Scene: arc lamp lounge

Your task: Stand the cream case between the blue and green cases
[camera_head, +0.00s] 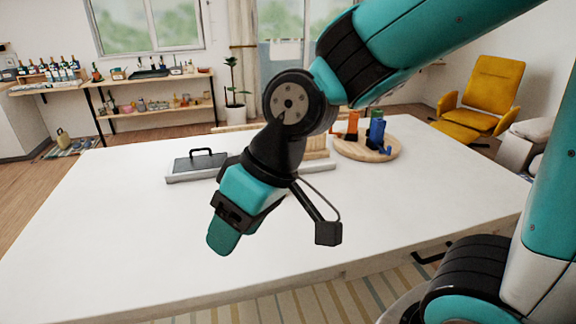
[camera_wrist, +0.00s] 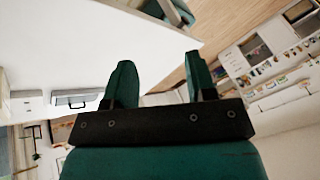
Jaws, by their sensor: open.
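My gripper (camera_head: 224,232) hangs over the white table in the head view, pointing down and left. In the wrist view my gripper (camera_wrist: 159,75) has its two green fingers apart with nothing between them. A blue upright piece (camera_head: 376,132) stands on a round wooden board at the table's far right. A green piece (camera_head: 376,113) shows just behind it, mostly hidden. I cannot tell whether these are the named cases. A pale wooden piece (camera_head: 317,148) stands behind my wrist, partly hidden. I cannot make out a cream case.
The round board (camera_head: 392,152) also holds an orange piece (camera_head: 352,122). A grey tray-like block with a dark handled top (camera_head: 199,162) lies at the table's far left. The near and left parts of the white table (camera_head: 110,240) are clear.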

